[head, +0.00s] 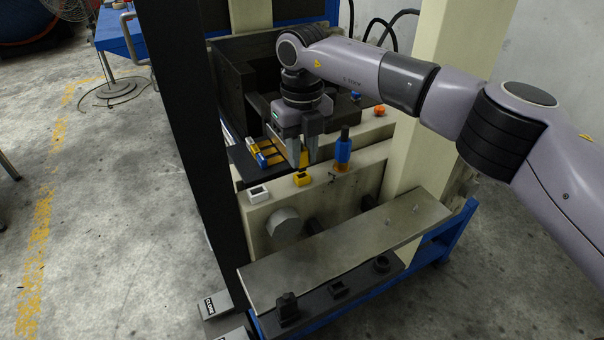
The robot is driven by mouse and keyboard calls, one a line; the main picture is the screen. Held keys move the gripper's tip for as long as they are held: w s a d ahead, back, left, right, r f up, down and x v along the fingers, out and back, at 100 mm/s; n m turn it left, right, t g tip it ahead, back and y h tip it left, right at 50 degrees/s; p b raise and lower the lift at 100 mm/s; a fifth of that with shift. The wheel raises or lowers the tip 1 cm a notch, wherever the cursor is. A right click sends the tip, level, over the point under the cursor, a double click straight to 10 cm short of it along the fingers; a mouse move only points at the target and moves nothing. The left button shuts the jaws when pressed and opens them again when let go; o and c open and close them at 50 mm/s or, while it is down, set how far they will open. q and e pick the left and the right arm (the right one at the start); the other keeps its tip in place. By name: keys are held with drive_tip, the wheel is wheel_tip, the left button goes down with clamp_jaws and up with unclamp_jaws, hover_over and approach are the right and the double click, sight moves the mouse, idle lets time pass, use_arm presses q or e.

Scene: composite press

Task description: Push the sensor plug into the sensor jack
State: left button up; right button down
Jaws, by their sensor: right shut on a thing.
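My right gripper (304,162) points down over the press's cream front ledge, its fingers closed around a small yellow piece (304,158), which looks like the sensor plug. The fingers hide most of it. Just below the fingertips, a yellow block with a dark opening (302,180) sits on the ledge; it looks like a jack. A similar white block (258,193) sits to its left. Neither is labelled legibly, so I cannot tell which is the sensor jack. A small gap seems to remain between the fingertips and the yellow block. My left gripper is not in view.
A blue cylinder with a black top (343,150) stands right of the gripper. A dark plate with yellow and blue strips (240,158) lies behind left. A black post (190,110) and cream column (445,60) flank the space. A grey shelf (345,250) juts out in front.

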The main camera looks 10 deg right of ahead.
drive_tip(key=shift+f+b, duration=0.7)
drive_tip(key=shift+f, duration=0.6)
idle(0.5)
drive_tip(key=c, duration=0.8)
unclamp_jaws()
drive_tip(key=shift+c, duration=0.2)
